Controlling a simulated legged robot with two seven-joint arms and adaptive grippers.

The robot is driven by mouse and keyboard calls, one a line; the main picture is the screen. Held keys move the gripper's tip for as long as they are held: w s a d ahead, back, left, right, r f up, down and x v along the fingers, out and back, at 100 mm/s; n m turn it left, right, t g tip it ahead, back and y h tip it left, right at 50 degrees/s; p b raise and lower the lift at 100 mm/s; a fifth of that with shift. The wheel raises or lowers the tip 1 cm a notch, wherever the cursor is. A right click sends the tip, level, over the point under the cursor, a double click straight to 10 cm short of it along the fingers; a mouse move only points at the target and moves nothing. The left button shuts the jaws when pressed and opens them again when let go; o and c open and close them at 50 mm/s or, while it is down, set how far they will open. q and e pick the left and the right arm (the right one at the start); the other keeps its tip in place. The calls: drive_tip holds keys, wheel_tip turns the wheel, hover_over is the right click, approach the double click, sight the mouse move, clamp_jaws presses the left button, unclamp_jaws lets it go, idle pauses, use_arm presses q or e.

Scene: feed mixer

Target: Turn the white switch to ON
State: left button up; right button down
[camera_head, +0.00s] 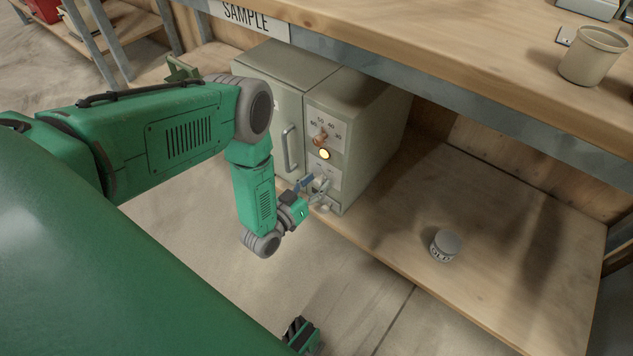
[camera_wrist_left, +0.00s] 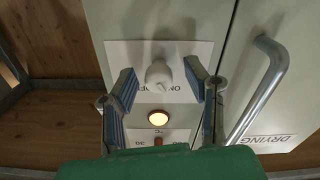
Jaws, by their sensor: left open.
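The white switch (camera_wrist_left: 158,74) is a round knob on a pale label plate low on the front of the grey drying cabinet (camera_head: 367,115). My left gripper (camera_head: 318,187) is open, with a blue-grey finger on each side of the knob in the left wrist view (camera_wrist_left: 165,90). Contact is not clear. In the head view the gripper largely hides the switch.
A lit amber lamp (camera_head: 324,154) and a brown temperature dial (camera_head: 320,138) sit above the switch. A metal door handle (camera_head: 290,148) is to the left. A beige cup (camera_head: 594,57) is on the worktop.

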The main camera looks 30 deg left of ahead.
use_arm(q)
drive_tip(key=s+a, duration=0.1)
drive_tip(key=s, duration=1.1)
drive_tip(key=shift+f, duration=0.1)
